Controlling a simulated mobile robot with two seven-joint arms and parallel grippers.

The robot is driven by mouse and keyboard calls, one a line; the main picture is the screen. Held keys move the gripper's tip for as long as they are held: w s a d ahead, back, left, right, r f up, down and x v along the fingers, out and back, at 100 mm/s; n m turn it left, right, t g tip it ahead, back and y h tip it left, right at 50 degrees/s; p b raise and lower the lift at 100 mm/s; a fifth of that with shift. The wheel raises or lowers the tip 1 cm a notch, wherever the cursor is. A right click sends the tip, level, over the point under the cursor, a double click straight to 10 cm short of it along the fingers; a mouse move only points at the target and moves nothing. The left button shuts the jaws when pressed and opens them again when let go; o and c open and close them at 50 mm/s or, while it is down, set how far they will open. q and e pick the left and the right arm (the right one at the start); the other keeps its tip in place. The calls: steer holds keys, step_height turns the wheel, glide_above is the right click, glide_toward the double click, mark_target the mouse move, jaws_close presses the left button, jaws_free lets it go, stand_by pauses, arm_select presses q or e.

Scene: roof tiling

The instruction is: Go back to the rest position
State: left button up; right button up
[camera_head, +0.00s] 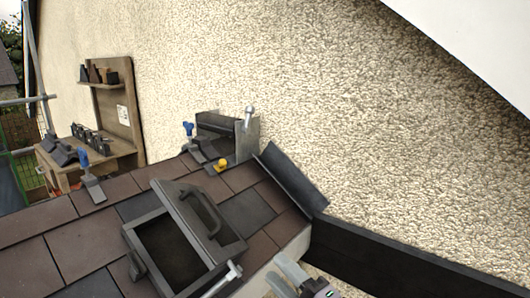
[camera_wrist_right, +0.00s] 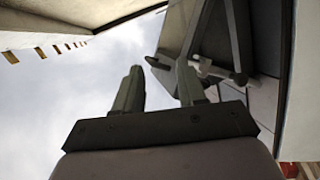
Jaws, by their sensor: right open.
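My right gripper (camera_head: 290,274) is low in the head view, just right of a dark box with an open, handled lid (camera_head: 208,225) on the roof. In the right wrist view the right gripper's two fingers (camera_wrist_right: 160,88) stand apart with sky between them, and nothing is held. A grey panel with a pale lever (camera_wrist_right: 205,68) shows behind the right-hand finger there; I cannot tell whether they touch. My left gripper is not in view.
Brown and dark tiles (camera_head: 85,245) cover the roof. A wooden shelf (camera_head: 112,125) stands at the back left. A dark beam (camera_head: 400,262) runs right, below a rough wall (camera_head: 350,110).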

steer(key=s+d+f+m+g+h, duration=0.2)
steer(key=s+d+f+m+h, duration=0.3)
steer(key=s+d+f+m, duration=0.3)
steer(key=s+d+f+m+g+h, duration=0.3)
steer(key=s+d+f+m+h, duration=0.3)
steer(key=s+d+f+m, duration=0.3)
steer(key=s+f+m, duration=0.4)
steer(key=s+f, duration=0.1)
steer(key=f, duration=0.2)
steer(key=shift+f, duration=0.4)
steer(key=shift+w, duration=0.1)
